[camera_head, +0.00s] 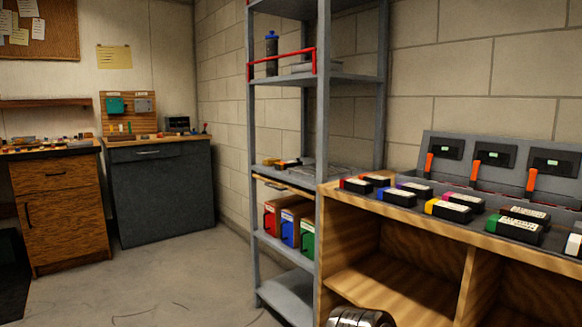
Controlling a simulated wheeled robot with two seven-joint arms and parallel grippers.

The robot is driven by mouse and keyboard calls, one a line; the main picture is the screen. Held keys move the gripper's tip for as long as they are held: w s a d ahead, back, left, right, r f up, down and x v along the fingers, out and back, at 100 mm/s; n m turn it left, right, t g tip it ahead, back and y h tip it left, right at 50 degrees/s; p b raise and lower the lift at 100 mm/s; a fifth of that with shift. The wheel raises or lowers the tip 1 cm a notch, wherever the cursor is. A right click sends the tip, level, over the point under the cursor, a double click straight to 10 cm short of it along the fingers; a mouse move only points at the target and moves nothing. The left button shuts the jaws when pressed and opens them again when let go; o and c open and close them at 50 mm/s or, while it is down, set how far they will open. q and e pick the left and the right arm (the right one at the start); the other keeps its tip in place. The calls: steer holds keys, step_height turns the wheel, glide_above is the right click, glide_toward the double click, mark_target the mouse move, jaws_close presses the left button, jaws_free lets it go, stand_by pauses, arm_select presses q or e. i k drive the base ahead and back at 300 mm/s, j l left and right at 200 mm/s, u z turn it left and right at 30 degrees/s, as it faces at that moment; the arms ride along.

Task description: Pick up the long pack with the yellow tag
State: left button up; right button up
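The pack with the yellow tag (450,210) lies on top of the wooden bench at the right. It is a dark block with a white printed label on top and a yellow end at its left. It lies in the front row, between a pack with a blue end (399,198) and a pack with a green end (515,229). A pack with a pink end (467,201) lies close behind it.
The wooden bench (345,272) has open compartments below. Chargers (495,165) with orange levers stand behind the packs. A pack with a red end (356,186) lies at the left. A grey shelf rack (322,110) stands left of the bench. The floor (180,285) at left is clear.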

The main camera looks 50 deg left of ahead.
mark_target(281, 166)
steer(key=u, duration=1.75)
steer(key=z, duration=0.3)
steer(key=i+j+z, duration=0.15)
steer(key=z, duration=0.15)
steer(key=i+j+z, duration=0.1)
steer(key=j+z, duration=0.25)
steer(key=i+j+z, duration=0.1)
steer(key=j+z, duration=0.2)
steer(key=j, duration=0.1)
